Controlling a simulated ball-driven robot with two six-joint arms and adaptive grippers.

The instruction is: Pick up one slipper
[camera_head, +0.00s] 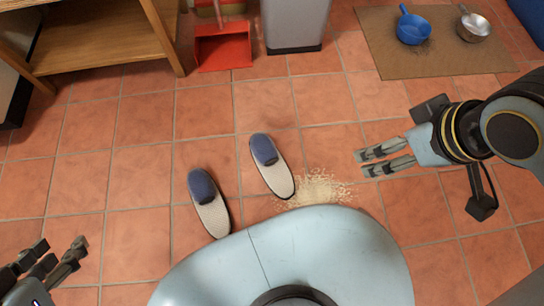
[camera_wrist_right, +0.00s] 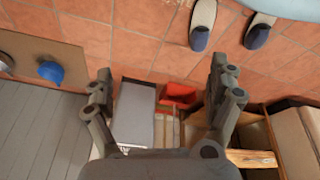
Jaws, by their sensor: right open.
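Two slippers with dark blue toes and pale speckled soles lie on the tiled floor. The left slipper (camera_head: 208,203) and right slipper (camera_head: 271,166) lie side by side, apart, toes toward the back. In the right wrist view, the right slipper (camera_wrist_right: 202,25) and left slipper (camera_wrist_right: 259,30) are at the top, beyond the fingers. My right gripper (camera_head: 364,163) is open and empty, to the right of both slippers. It also shows open in its wrist view (camera_wrist_right: 160,70). My left gripper (camera_head: 58,247) is open and empty at the lower left, away from the slippers.
Pale crumbs (camera_head: 318,189) are scattered beside the right slipper. A wooden table (camera_head: 100,48), red dustpan (camera_head: 223,50) and grey bin (camera_head: 294,25) stand at the back. A brown mat (camera_head: 390,62) holds a blue pan (camera_head: 412,28) and a metal pan (camera_head: 473,25).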

